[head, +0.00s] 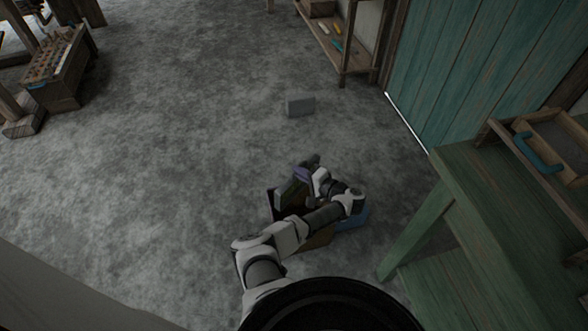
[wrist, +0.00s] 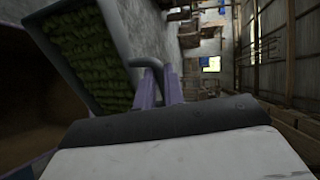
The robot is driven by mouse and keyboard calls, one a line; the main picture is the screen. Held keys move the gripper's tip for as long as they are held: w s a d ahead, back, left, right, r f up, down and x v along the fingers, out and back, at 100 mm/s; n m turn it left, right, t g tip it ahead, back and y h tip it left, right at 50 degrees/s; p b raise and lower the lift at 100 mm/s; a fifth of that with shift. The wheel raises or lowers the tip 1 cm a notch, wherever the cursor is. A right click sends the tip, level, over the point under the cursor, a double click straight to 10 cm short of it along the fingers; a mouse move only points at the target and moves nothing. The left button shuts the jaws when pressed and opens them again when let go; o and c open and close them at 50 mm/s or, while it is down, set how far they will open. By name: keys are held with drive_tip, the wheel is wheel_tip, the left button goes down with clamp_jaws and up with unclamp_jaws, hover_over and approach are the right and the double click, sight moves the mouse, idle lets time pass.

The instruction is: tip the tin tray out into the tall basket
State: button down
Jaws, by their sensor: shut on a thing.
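The tin tray (wrist: 122,42) is grey-rimmed and holds a bed of green, lumpy contents (wrist: 88,50) in the wrist view. My gripper (wrist: 160,76) has purple fingers shut on the tray's grey handle. In the head view the tray (head: 290,192) is small and dark beside my gripper (head: 305,174), and my arm partly covers it. The tall basket (head: 318,241) stands under my arm, largely hidden. What looks like its brown inside (wrist: 25,105) shows at the left of the wrist view, close to the tray. The exact tilt of the tray is unclear.
A green workbench (head: 470,190) stands at the right, with a wooden drawer (head: 560,140) on it. A grey block (head: 300,106) lies on the floor. A wooden crate (head: 58,75) stands far left. The floor at left and centre is clear.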

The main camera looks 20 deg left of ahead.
drive_tip(key=shift+s+d+f+t+y+b, duration=0.15)
drive_tip(key=shift+s+d+f+y+b, duration=0.1)
drive_tip(key=shift+d+f+y+b, duration=0.25)
drive_tip(key=shift+s+d+f+t+y+b, duration=0.25)
drive_tip(key=shift+d+y+b, duration=0.25)
drive_tip(key=shift+d, duration=0.3)
drive_tip(key=shift+s+d+f+t+y+b, duration=0.1)
drive_tip(key=shift+s+d+f+y+b, duration=0.25)
drive_tip(key=shift+d+b, duration=0.3)
drive_tip(key=shift+w, duration=0.1)
